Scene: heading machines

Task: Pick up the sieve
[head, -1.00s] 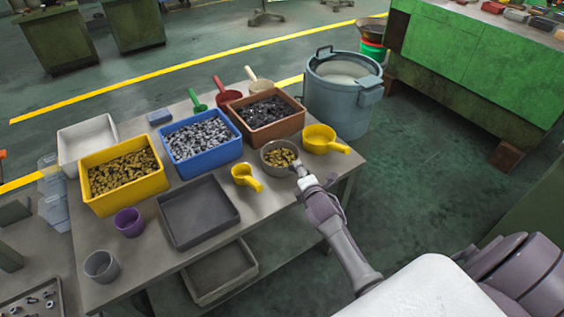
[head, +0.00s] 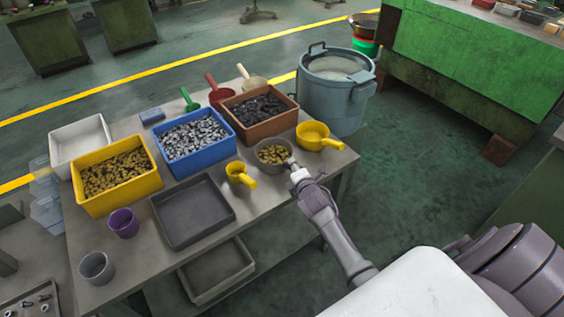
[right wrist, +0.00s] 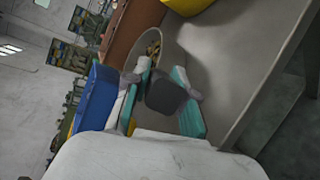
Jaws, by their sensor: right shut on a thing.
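The sieve (head: 273,148) is a round grey pan with brass-coloured pieces inside. It is at the table's right side, between a small yellow scoop (head: 238,171) and a larger yellow scoop (head: 313,134). My right gripper (head: 294,167) is at its near right side and is shut on it. In the right wrist view the teal-sided fingers (right wrist: 164,75) are close to the pan's side (right wrist: 172,48), with a dark grey block between them. The exact grip is partly hidden. I cannot tell whether the sieve is clear of the table. My left gripper is not in view.
A brown bin (head: 283,125), a blue bin (head: 222,153) and a yellow bin (head: 84,203) of parts line the table. A grey tray (head: 223,227) lies in front. A large blue-grey drum (head: 335,108) stands behind. Floor right of the table is clear.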

